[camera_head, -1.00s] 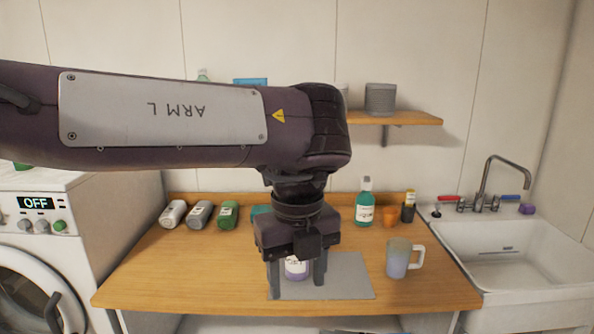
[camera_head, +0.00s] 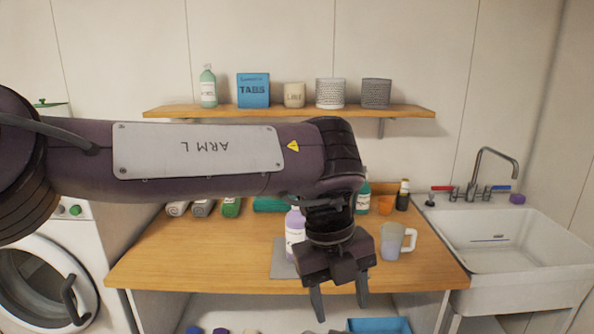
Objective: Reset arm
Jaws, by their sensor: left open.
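My left arm comes in from the left, and its gripper (camera_head: 338,300) points down in front of the wooden table's front edge. Its two fingers are apart with nothing between them. The arm and gripper hide part of the mat and part of the bottle's top. My right gripper is not in view.
A mug (camera_head: 391,241) stands right of the gripper on the wooden table (camera_head: 190,262). A shelf (camera_head: 220,112) above holds several items. A sink (camera_head: 490,240) is at right, a washing machine (camera_head: 45,285) at left. A blue box (camera_head: 380,325) sits below.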

